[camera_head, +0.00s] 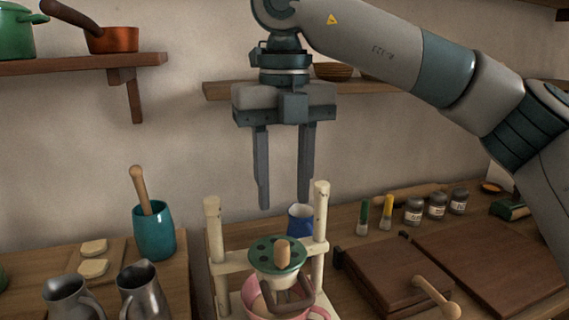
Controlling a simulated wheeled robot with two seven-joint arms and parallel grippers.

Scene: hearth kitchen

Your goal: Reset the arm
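My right arm comes in from the right, and its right gripper (284,202) hangs pointing down above a cream wooden stand. The two fingers are apart with nothing between them, and I see wall through the gap. The stand (214,232) has two upright posts. A green and cream piece with dark holes and a wooden knob (282,252) sits between the posts, over a pink vessel (258,298). The fingertips are apart from the stand, as far as I can tell. My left gripper is not in view.
A teal cup (153,232) with a wooden handle and two metal jugs (142,292) stand left. Brown boards (490,262), a wooden mallet-like tool (436,296) and small jars (414,211) lie right. Shelves (90,64) run along the wall. A blue mug (300,220) stands behind the stand.

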